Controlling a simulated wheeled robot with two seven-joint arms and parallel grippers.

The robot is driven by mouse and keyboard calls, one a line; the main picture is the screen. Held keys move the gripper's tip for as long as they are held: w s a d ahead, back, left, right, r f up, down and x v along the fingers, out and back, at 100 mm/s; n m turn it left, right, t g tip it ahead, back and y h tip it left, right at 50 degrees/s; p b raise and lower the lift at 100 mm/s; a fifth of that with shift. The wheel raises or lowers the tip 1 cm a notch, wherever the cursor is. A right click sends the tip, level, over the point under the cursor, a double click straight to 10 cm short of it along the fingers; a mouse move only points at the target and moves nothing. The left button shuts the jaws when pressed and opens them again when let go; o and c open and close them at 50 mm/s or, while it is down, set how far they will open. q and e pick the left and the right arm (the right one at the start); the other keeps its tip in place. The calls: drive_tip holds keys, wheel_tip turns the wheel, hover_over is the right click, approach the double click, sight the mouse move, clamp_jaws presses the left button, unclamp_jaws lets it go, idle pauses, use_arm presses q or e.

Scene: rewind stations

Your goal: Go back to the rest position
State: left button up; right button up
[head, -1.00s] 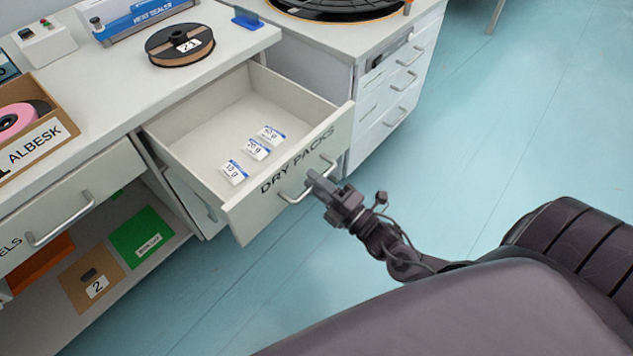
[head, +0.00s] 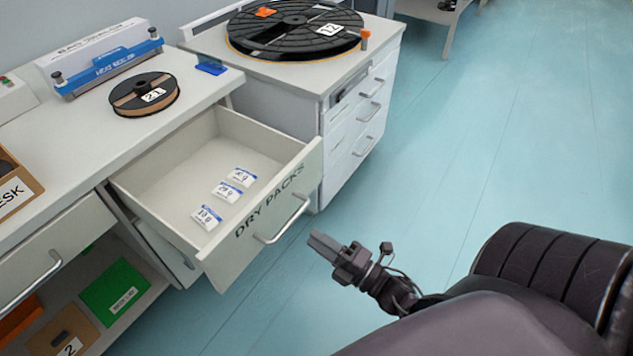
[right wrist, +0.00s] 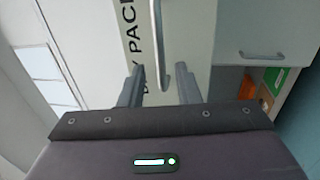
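My right gripper (head: 322,243) is clear of the open DRY PACKS drawer (head: 270,215), a little to the right of its handle (head: 285,220). In the right wrist view its two fingers (right wrist: 160,88) are apart with nothing between them; the drawer handle (right wrist: 158,45) shows beyond the fingertips. The drawer stands pulled out and holds three small white packs with blue edges, one of them the middle pack (head: 227,191). My left gripper is in neither view.
The bench carries a reel marked 21 (head: 145,95) and a blue sealer (head: 115,68). A large black reel (head: 295,30) lies on the cabinet (head: 300,80) to the right. A green box (head: 115,290) sits on the lower shelf. The blue floor (head: 500,130) at right is free.

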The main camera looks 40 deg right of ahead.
drive_tip(key=s+d+f+m+g+h+p, duration=0.25)
drive_tip(key=d+f+m+g+h, duration=0.2)
drive_tip(key=f, duration=0.55)
drive_tip(key=s+d+f+m+g+h+p, duration=0.2)
drive_tip(key=d+f+m+g+h+p, duration=0.15)
drive_tip(key=f+m, duration=0.4)
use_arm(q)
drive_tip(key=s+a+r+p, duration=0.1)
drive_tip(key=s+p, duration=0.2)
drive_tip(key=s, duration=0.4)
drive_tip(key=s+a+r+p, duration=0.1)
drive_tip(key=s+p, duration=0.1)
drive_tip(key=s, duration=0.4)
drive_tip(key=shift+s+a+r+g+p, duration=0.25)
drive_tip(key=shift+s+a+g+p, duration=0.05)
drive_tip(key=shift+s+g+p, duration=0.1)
use_arm(e)
drive_tip(key=s+a+f+m+g, duration=0.3)
drive_tip(key=s+a+f+g, duration=0.2)
drive_tip(key=s, duration=0.6)
drive_tip(key=s+a+f+m+g+y, duration=0.1)
drive_tip(key=s+a+f+m+g, duration=0.3)
drive_tip(key=s+f, duration=0.6)
drive_tip(key=shift+s+a+f+m+g, duration=0.3)
drive_tip(key=shift+s+a+g, duration=0.2)
drive_tip(key=shift+s+a, duration=0.5)
